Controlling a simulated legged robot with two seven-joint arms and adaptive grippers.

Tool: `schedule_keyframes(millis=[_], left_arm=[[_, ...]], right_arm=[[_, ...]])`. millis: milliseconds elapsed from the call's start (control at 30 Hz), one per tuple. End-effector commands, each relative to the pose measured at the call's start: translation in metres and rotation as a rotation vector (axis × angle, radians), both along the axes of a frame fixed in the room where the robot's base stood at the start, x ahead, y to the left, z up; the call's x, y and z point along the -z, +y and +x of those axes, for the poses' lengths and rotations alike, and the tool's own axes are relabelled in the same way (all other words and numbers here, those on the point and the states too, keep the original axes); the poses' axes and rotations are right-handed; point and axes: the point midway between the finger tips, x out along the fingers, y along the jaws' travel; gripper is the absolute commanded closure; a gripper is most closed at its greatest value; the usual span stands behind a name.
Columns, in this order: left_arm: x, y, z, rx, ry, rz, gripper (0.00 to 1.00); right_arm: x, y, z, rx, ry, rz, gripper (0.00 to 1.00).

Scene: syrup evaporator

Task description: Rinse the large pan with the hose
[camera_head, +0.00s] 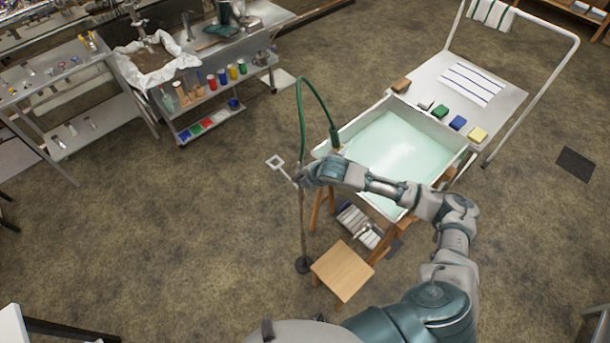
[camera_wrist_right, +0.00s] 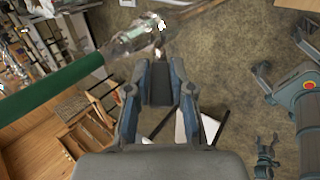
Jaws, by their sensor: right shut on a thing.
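The large pan (camera_head: 400,148) is a wide pale basin on a wooden frame, its inside light green and glossy. A green hose (camera_head: 303,108) rises from a thin standpipe (camera_head: 303,230), arches over, and ends in a dark nozzle (camera_head: 334,136) at the pan's left rim. My right gripper (camera_head: 300,178) is at the upper standpipe, left of the pan. In the wrist view its jaws (camera_wrist_right: 160,82) are shut on a small part under the clear hose fitting (camera_wrist_right: 130,42), perhaps a valve lever. The hose (camera_wrist_right: 50,90) passes at left. A small jaw-like part at lower right may be my left gripper (camera_wrist_right: 266,150).
A wooden stool (camera_head: 342,270) stands in front of the pan. A white cart (camera_head: 505,90) behind it holds coloured blocks and a striped cloth. Steel counters with bottles (camera_head: 215,85) stand at the upper left. Floor left of the standpipe is clear.

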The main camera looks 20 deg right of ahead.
Motion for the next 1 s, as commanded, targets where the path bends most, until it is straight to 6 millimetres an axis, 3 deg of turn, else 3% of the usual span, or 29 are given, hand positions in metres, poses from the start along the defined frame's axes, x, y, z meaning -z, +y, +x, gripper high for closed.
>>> schedule_keyframes(millis=[33,367,400,500,833,1000], left_arm=[[0.000,0.000,0.000,0.000,0.000,0.000,0.09],[0.000,0.000,0.000,0.001,0.000,0.000,0.09],[0.000,0.000,0.000,0.001,0.000,-0.001,0.09],[0.000,-0.002,0.000,0.001,0.000,-0.002,0.09],[0.000,0.002,-0.002,0.001,0.002,0.002,0.09],[0.000,0.000,-0.001,0.000,0.001,0.002,0.09]], right_arm=[[0.003,0.009,-0.006,-0.017,0.008,0.016,1.00],[0.003,0.009,-0.006,-0.018,0.004,0.015,1.00],[0.003,0.009,-0.006,-0.018,0.004,0.015,0.75],[0.003,0.008,-0.005,-0.016,0.003,0.014,0.52],[0.002,-0.004,-0.002,-0.007,-0.001,0.013,0.52],[-0.016,-0.009,-0.015,-0.008,-0.003,0.013,0.52]])
